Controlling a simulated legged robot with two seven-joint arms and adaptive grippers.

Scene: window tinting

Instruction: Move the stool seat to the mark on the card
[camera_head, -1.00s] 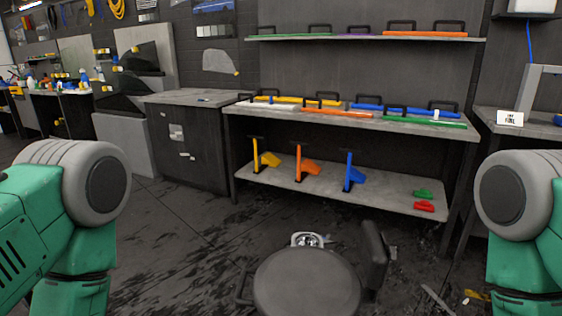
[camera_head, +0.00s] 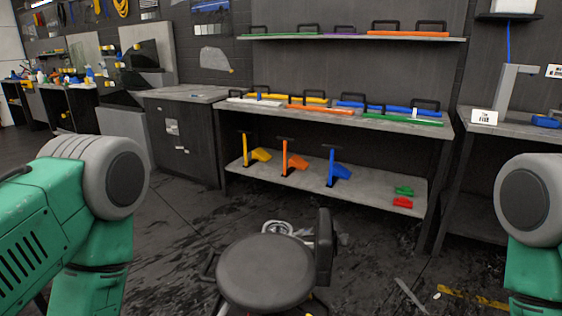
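The stool has a round dark seat (camera_head: 265,271) and stands low in the middle of the head view, on the dark floor in front of the shelf unit. An upright dark backrest (camera_head: 324,246) rises at the seat's right side. A white card (camera_head: 484,117) with black print stands at the left end of the right-hand bench; its print is too small to read surely. No mark can be made out on it. My green and grey arms show at the left and right edges. Both grippers are out of the picture, and neither arm is seen touching the stool.
A grey workbench (camera_head: 436,128) with coloured squeegees stands behind the stool, with a lower shelf (camera_head: 375,191) holding coloured tools. The right-hand bench (camera_head: 508,127) stands beside it. The floor (camera_head: 178,247) left of the stool is mostly clear. Scraps lie on the floor at right.

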